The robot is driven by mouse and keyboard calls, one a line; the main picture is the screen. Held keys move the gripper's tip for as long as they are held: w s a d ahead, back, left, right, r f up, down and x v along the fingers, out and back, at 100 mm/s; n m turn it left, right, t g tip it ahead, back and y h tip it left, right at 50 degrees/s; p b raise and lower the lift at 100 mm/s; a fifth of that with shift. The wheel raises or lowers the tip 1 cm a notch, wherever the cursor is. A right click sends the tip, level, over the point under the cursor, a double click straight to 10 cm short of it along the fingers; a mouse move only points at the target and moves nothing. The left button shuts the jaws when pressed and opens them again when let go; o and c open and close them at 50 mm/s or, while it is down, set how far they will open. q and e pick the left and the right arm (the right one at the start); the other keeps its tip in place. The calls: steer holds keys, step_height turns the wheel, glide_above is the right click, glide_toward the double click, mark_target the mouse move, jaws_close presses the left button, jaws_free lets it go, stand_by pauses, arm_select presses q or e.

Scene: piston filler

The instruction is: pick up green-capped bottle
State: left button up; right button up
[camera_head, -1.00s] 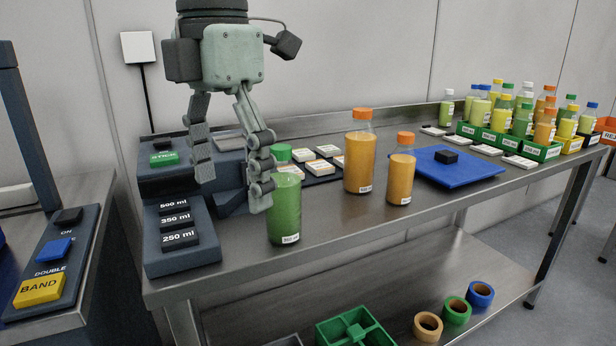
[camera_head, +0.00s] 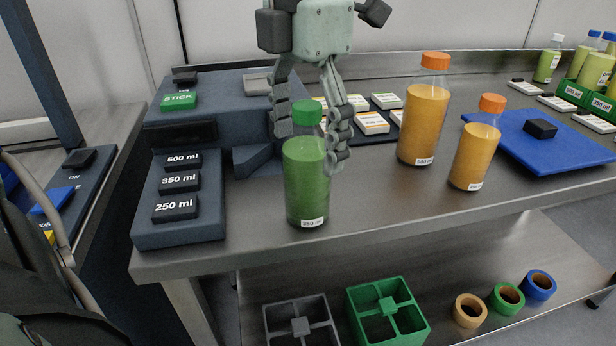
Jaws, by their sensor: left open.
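The green-capped bottle (camera_head: 307,180), filled with green liquid, stands upright near the front edge of the steel table (camera_head: 390,218). Its label faces me. My left gripper (camera_head: 312,143) comes down from above and behind it. My right gripper does not show clearly.
Two orange-capped bottles (camera_head: 423,110) (camera_head: 475,145) stand to the right. A dark machine with 500, 350 and 250 ml buttons (camera_head: 179,195) is at the left. A blue mat (camera_head: 560,150) lies further right. A green crate (camera_head: 388,315) and tape rolls (camera_head: 507,298) are on the lower shelf.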

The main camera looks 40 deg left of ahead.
arm_select(q)
step_height(320, 180, down, 2)
steer(key=shift+f, duration=0.1)
steer(key=shift+w, duration=0.1)
steer(key=c, duration=1.7)
steer(key=shift+o, duration=0.2)
steer(key=shift+r, duration=0.2)
